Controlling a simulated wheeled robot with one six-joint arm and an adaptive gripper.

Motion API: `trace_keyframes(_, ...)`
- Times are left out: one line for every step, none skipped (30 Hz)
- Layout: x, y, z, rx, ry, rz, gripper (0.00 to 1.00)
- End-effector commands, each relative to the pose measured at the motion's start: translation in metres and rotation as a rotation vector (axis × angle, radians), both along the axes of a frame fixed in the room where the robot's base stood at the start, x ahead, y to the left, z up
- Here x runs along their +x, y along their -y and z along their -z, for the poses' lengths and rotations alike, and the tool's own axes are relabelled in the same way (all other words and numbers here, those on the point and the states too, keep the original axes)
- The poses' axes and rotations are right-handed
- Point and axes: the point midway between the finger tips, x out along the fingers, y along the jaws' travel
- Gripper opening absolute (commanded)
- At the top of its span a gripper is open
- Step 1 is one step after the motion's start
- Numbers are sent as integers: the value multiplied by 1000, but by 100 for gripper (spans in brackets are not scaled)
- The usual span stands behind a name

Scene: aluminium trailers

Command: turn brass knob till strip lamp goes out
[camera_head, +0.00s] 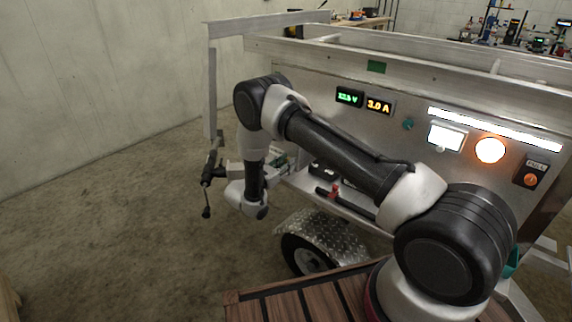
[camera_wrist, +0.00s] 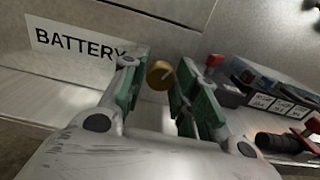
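The strip lamp (camera_head: 493,129) is a long bar glowing white, at the upper right of the trailer's metal panel in the head view. The brass knob (camera_wrist: 160,75) is a small round knob with a slot-like mark, in the wrist view to the right of the BATTERY label. My gripper (camera_wrist: 162,72) is open, with its green-padded fingers on either side of the knob in the picture. Gaps show between knob and pads; I cannot tell how deep the fingers reach. In the head view my gripper (camera_head: 284,162) is at the panel's lower left, and the knob cannot be made out.
The BATTERY label (camera_wrist: 70,42) is left of the fingers. A red knob (camera_wrist: 214,61) stands close to the right finger. A black box with white labels (camera_wrist: 275,100) and a dark, red-ended part (camera_wrist: 285,142) lie further right. A trailer wheel (camera_head: 306,255) is below my arm.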

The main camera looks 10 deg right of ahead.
Motion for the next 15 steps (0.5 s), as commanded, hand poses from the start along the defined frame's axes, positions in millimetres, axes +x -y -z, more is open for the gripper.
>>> trace_keyframes(0,0,0,0,0,0,14)
trace_keyframes(0,0,0,0,0,0,9)
trace_keyframes(0,0,0,0,0,0,2)
trace_keyframes(0,0,0,0,0,0,1)
trace_keyframes(0,0,0,0,0,0,1)
trace_keyframes(0,0,0,1,2,0,1)
trace_keyframes(0,0,0,5,7,0,1)
trace_keyframes(0,0,0,13,18,0,1)
trace_keyframes(0,0,0,29,40,0,1)
trace_keyframes(0,0,0,46,64,0,1)
trace_keyframes(0,0,0,67,92,0,1)
trace_keyframes(0,0,0,98,134,0,1)
trace_keyframes(0,0,0,121,167,0,1)
trace_keyframes(0,0,0,143,197,0,1)
trace_keyframes(0,-1,0,172,237,0,1)
